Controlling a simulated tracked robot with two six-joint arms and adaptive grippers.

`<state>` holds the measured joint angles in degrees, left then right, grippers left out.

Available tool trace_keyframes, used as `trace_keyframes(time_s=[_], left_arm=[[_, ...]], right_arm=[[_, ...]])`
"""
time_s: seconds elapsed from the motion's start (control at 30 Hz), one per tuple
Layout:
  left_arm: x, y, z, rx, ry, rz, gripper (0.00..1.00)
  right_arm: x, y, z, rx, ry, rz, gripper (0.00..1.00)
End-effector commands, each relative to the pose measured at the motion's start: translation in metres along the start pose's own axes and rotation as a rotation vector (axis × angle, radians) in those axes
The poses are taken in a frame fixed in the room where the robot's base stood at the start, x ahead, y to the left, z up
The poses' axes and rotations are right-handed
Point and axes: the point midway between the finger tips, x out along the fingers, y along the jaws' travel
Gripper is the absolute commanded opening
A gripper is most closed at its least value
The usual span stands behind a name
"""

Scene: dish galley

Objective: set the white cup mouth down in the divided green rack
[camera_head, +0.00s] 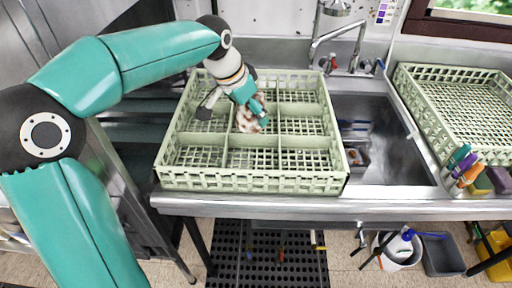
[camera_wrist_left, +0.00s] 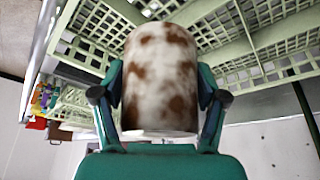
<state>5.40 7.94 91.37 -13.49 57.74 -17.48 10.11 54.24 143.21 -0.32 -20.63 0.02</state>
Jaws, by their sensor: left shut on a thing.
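The white cup (camera_head: 247,122), marked with brown stains, is held in my left gripper (camera_head: 255,108) over the middle of the divided green rack (camera_head: 250,182). In the left wrist view the cup (camera_wrist_left: 160,80) sits between the two fingers of the left gripper (camera_wrist_left: 160,100), which press on its sides. The rack (camera_wrist_left: 235,45) shows behind it. I cannot tell which way the mouth faces, or whether the cup touches the rack. The compartments I can see look empty. My right gripper is out of view.
A sink basin (camera_head: 385,145) with a faucet (camera_head: 335,50) lies right of the rack. A second green rack (camera_head: 460,105) stands farther right, with coloured items (camera_head: 468,170) at its front. A white bucket (camera_head: 398,250) stands on the floor below.

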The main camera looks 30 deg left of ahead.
Motion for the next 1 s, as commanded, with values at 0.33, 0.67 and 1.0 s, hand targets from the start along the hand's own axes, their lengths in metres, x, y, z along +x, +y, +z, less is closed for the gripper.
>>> trace_keyframes(time_s=[0.33,0.67,1.0], left_arm=[[0.087,0.002,0.034,0.006,-0.007,0.005,0.38],[0.119,0.003,0.046,0.008,-0.003,0.004,0.38],[0.154,0.003,0.06,0.008,-0.002,0.004,0.38]], right_arm=[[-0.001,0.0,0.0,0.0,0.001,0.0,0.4],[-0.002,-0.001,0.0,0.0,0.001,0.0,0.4],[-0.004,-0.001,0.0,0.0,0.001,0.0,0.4]])
